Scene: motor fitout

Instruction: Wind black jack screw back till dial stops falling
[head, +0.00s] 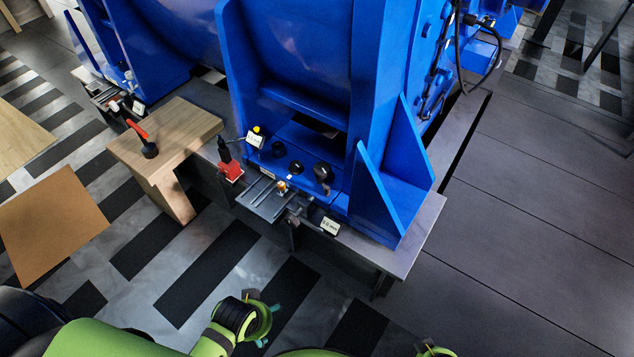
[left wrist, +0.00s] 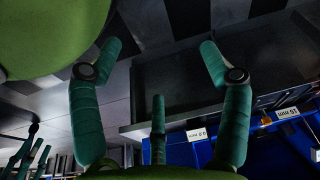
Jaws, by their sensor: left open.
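The blue motor foot (head: 305,178) carries several dark round heads, one of them a larger black knob (head: 322,173). I cannot tell which dark part is the black jack screw. A small white readout (head: 255,140) stands by a yellow-topped part on the foot; another readout (head: 330,226) is at the plate's front edge. Their digits are too small to read surely. My left gripper (head: 262,320) is open and empty, in front of the plate and apart from it. Its spread fingers show in the left wrist view (left wrist: 155,60). My right gripper (head: 435,350) is mostly cut off at the bottom.
A red block with a black upright (head: 230,170) and a grey slotted plate (head: 264,200) with a brass-coloured piece sit at the foot's front. A wooden stand (head: 180,135) at left holds a red-handled tool (head: 140,132). Floor between me and the plate is clear.

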